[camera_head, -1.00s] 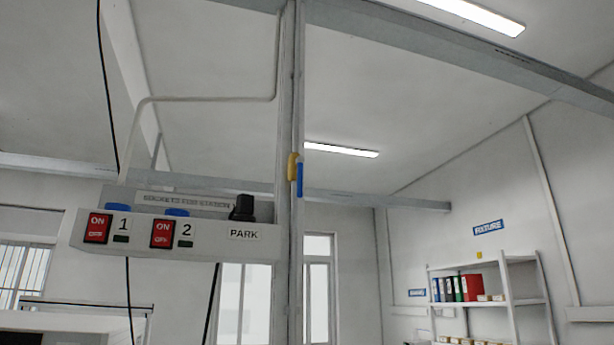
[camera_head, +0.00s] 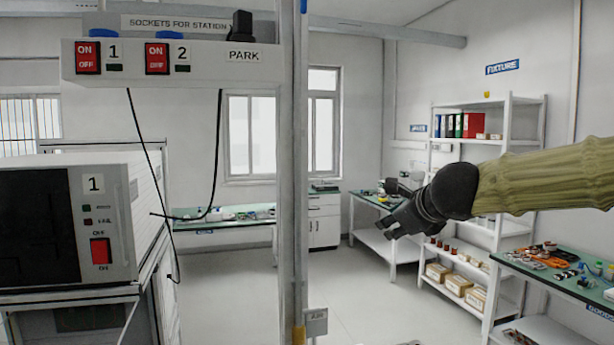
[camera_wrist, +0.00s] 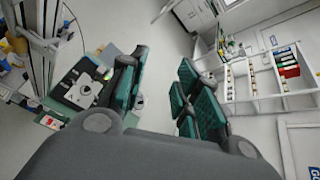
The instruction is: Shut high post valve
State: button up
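The grey post (camera_head: 293,170) stands upright near the middle of the head view. Only the lower end of the high valve's blue handle (camera_head: 303,6) shows, at the top edge against the post; it points down. The valve's yellow body is out of view above. My gripper (camera_head: 388,210) is to the right of the post and well below the high valve, pointing left. Its fingers are apart with nothing between them, as the wrist view (camera_wrist: 160,85) also shows. I cannot make out the valve in the wrist view.
A yellow part (camera_head: 298,335) sits low on the post, cut by the bottom edge. A socket box (camera_head: 200,63) with red switches adjoins the post at left, above a test unit (camera_head: 122,240). A shelf (camera_head: 515,170) stands at right; floor behind the post is clear.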

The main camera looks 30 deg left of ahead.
jog(key=s+a+r+m+y, duration=0.15)
jog(key=s+r, duration=0.55)
jog(key=r, duration=0.8)
jog(key=s+r+m+y, duration=0.1)
jog(key=s+r+y, duration=0.2)
jog(key=s+r, duration=0.75)
jog(key=s+a+r+m+y, duration=0.1)
jog(key=s+r+y, duration=0.25)
jog(key=r, duration=1.45)
jog(key=f+p+x, duration=0.1)
jog(key=p+x, duration=0.3)
jog(key=x, duration=0.7)
jog(key=shift+h, duration=0.4)
jog(key=shift+w+r, duration=0.1)
jog(key=shift+r, duration=0.05)
grip_shut()
